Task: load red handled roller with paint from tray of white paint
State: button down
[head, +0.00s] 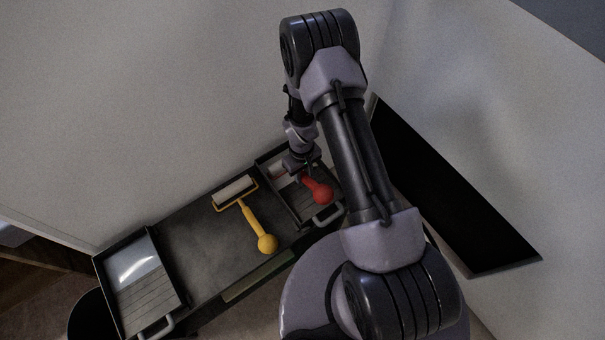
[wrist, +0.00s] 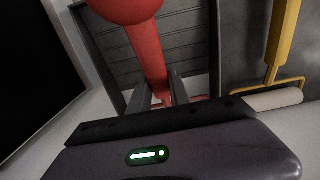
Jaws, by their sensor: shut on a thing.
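The red handled roller shows its red handle (head: 318,191) with a round knob end in the head view. The handle also fills the upper middle of the wrist view (wrist: 150,50). My gripper (head: 302,170) is shut on this handle, with its fingers (wrist: 158,94) on either side of it. The roller's sleeve is mostly hidden by my gripper. The handle lies over the right tray (head: 299,207), whose ribbed ramp (wrist: 188,45) shows behind it. A little white shows at that tray's far end; I cannot tell if it is paint or sleeve. The left tray (head: 145,294) holds a glossy pale pool.
A yellow handled roller (head: 255,227) with a pale sleeve (head: 235,191) lies on the dark bench (head: 205,235) between the trays. It also shows at the right of the wrist view (wrist: 283,35). Pale walls (head: 150,100) stand behind and right. A black panel (head: 440,200) is at right.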

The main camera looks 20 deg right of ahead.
notch_tip(320, 180, up, 9)
jog(key=p, duration=0.6)
jog(key=shift+f, duration=0.1)
dwell(0.6)
